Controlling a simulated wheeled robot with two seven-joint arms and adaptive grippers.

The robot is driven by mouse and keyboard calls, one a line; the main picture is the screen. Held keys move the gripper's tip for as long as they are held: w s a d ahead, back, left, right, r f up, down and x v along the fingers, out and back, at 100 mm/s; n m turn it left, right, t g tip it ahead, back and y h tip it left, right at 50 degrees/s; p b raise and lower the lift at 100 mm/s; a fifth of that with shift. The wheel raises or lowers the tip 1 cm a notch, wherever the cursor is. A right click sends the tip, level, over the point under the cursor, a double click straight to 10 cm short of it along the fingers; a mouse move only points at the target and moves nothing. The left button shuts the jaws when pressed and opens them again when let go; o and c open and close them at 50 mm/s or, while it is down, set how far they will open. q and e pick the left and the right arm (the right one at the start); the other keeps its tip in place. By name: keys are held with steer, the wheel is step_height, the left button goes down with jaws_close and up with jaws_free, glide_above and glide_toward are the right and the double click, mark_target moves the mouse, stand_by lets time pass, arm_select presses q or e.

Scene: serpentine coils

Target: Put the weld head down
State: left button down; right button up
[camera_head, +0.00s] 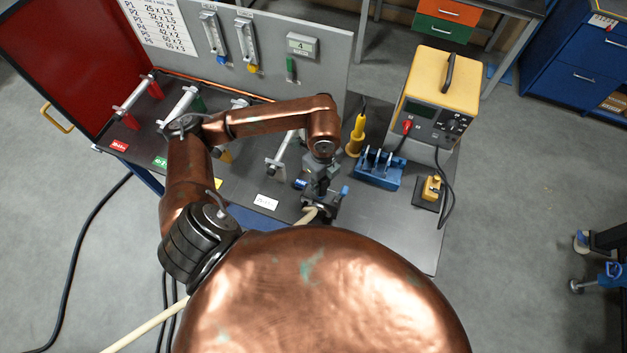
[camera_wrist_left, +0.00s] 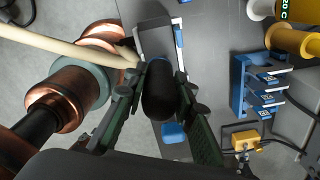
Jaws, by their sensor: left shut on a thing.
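My left gripper (camera_head: 318,186) points down over the bench, right of its middle. It is shut on the black handle of the weld head (camera_wrist_left: 160,92), which lies between the green fingers in the left wrist view. Grey body parts with blue pieces show around the handle; in the head view the weld head (camera_head: 330,205) is partly hidden by the gripper and shows a blue knob. I cannot tell whether it touches the bench. A pale hose (camera_wrist_left: 60,44) reaches it from the left. My right gripper is not in view.
Right of the gripper are a blue slotted rack (camera_head: 378,170), a yellow torch-shaped tool (camera_head: 357,134) and a yellow power unit (camera_head: 437,85). A small yellow box (camera_head: 432,187) sits nearby. Bench stands with clamps lie left. Bare bench (camera_head: 395,222) shows at front right.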

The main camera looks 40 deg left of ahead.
mark_target(320, 197)
arm_select(q)
steer(key=shift+w+d+f, duration=0.25)
steer(key=shift+w+f, duration=0.1)
step_height(320, 197, down, 3)
steer(key=shift+r+p, duration=0.15)
steer(key=shift+p, duration=0.75)
steer(key=shift+f, duration=0.25)
steer(key=shift+w+f, duration=0.1)
steer(key=shift+f, duration=0.05)
steer(key=c, duration=1.6)
jaws_free()
